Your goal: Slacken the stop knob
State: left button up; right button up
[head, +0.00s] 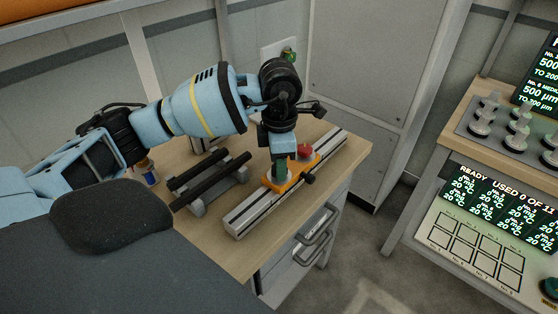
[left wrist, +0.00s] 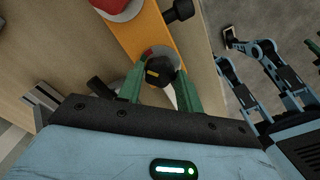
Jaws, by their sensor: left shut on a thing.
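My left gripper (head: 277,168) reaches down over the orange carriage (head: 298,173) on the metal rail. In the left wrist view its green fingers (left wrist: 161,88) are shut on a black knob (left wrist: 160,70) with a yellow mark. The knob stands on the orange carriage plate (left wrist: 146,32); in the head view the gripper hides it. A red knob (head: 304,151) sits farther along the carriage. A second black knob (head: 310,178) sticks out from the carriage's side. Blue links that look like my right arm show at the right of the left wrist view; its jaws are unclear.
The grey slotted rail (head: 240,220) lies along the wooden bench (head: 215,250). A black-barred stand (head: 208,178) is left of it, with a small bottle (head: 148,172) beyond. A control console (head: 480,225) with knobs stands at right, across a floor gap.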

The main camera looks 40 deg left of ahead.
pick_arm(q)
jog(key=n+p, duration=0.1)
jog(key=n, duration=0.1)
jog(key=n+p, duration=0.1)
jog(key=n, duration=0.1)
jog(key=shift+r+n, duration=0.2)
jog(key=shift+n, duration=0.2)
jog(key=shift+n+p, duration=0.6)
jog(key=shift+n, duration=0.1)
jog(key=shift+f, duration=0.1)
pick_arm(e)
jog(key=shift+t, duration=0.5)
jog(key=w+r, duration=0.1)
jog(key=r, duration=0.1)
jog(key=w+r, duration=0.2)
jog(key=shift+w+d+r, duration=0.15)
jog(key=shift+d+r, duration=0.05)
jog(key=shift+r, duration=0.1)
pick_arm(q)
jog(key=shift+n, duration=0.3)
jog(key=o, duration=1)
jog(key=shift+f, duration=0.1)
pick_arm(e)
jog(key=shift+a, duration=0.15)
pick_arm(q)
jog(key=shift+r, duration=3.95)
pick_arm(e)
jog(key=shift+d, duration=0.2)
